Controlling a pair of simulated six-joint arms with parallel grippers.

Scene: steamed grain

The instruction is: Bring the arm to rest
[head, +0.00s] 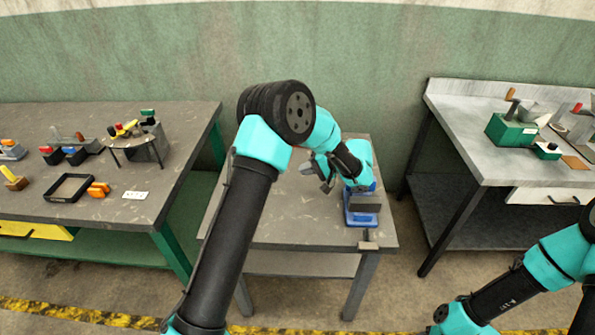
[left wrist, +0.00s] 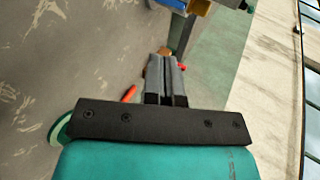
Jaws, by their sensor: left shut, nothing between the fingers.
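My left arm reaches in from the bottom of the head view and bends over the small middle table (head: 285,228). My left gripper (head: 322,180) is above this table, left of a blue device with a dark grey block (head: 362,218). The wrist partly hides the back of the device. In the left wrist view the two fingers of my left gripper (left wrist: 166,82) lie side by side, shut, with nothing between them. My right arm shows only in part at the lower right of the head view. Its gripper is not visible.
The left table (head: 130,178) carries a black tray (head: 70,187), a round stand (head: 137,142) and several small coloured items. The right table (head: 470,135) holds a green box device (head: 510,131). The front left of the middle table is bare.

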